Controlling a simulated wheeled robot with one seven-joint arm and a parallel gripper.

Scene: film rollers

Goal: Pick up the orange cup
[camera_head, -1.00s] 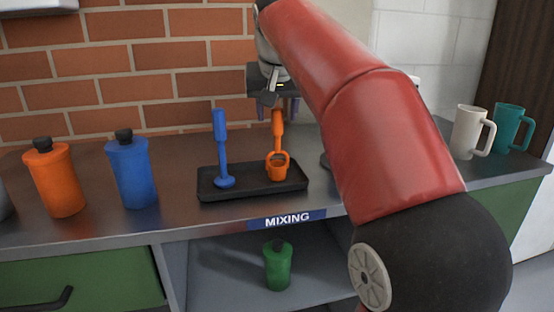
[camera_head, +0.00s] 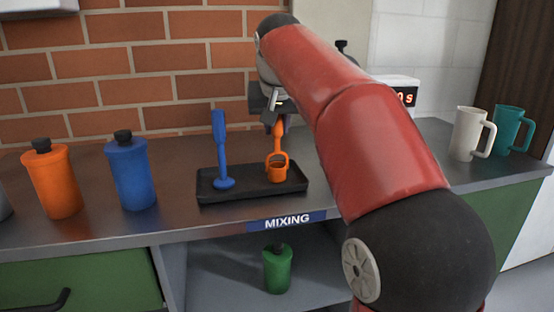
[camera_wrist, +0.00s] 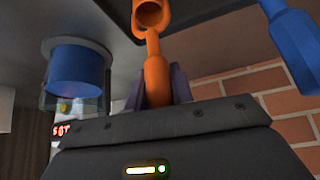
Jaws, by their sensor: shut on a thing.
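The orange cup (camera_head: 277,173) has a small bowl at its bottom and a long upright handle. It stands in the black tray (camera_head: 208,197), towards the tray's right side. My gripper (camera_head: 277,123) is at the upper handle, coming from above, and is shut on it. In the wrist view the dark fingers (camera_wrist: 157,90) lie on both sides of the orange handle, and the bowl of the orange cup (camera_wrist: 151,14) shows at the top. I see no clear gap between bowl and tray.
A similar blue tool (camera_head: 221,150) stands upright left of the cup in the tray. An orange bottle (camera_head: 55,182) and a blue bottle (camera_head: 133,175) stand further left. A white device (camera_head: 390,85) with a red display is behind my arm. White (camera_head: 466,135) and teal (camera_head: 508,130) mugs stand right.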

